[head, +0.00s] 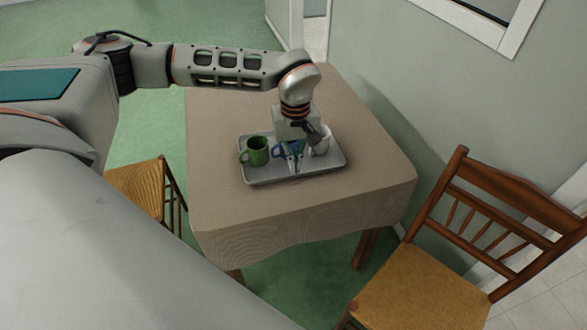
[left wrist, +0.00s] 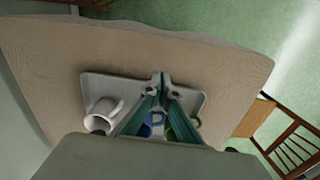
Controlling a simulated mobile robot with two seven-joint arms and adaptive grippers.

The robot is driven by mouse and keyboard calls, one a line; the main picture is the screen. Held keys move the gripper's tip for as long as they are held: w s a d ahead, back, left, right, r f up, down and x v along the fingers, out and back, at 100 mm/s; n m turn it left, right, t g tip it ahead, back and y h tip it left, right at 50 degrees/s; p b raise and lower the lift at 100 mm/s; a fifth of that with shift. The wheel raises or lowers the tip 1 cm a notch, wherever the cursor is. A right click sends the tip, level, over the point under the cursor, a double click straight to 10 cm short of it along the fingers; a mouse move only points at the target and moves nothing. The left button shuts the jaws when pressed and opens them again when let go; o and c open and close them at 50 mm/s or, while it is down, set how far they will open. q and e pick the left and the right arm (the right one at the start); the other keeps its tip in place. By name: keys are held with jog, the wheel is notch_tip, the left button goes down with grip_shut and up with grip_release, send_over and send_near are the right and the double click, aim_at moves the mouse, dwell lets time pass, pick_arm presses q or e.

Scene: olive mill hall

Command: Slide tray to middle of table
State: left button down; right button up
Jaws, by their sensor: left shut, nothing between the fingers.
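A grey rectangular tray (head: 250,178) lies on the cloth-covered table (head: 228,208), and it also shows in the left wrist view (left wrist: 95,82). On the tray are a green mug (head: 256,152) at the left, a blue mug (head: 279,151) in the middle, partly hidden by my gripper, and a white mug (head: 320,146) at the right. My left gripper (head: 295,168) points down over the tray between the mugs. Its fingers (left wrist: 162,82) are shut and empty, near the tray's front side. I cannot tell whether the fingertips touch the tray. My right gripper is out of view.
A wooden chair (head: 425,285) stands at the front right of the table, and another chair (head: 142,188) stands at its left. A wall (head: 375,90) runs close along the table's right side. The tablecloth is bare around the tray.

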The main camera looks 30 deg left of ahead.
aim_at(292, 185)
pick_arm(q)
notch_tip(292, 185, down, 9)
jog(key=shift+s+d+f, duration=0.1)
jog(key=shift+s+f, duration=0.05)
jog(key=shift+w+a+f, duration=0.15)
jog(key=shift+w+a, duration=1.3)
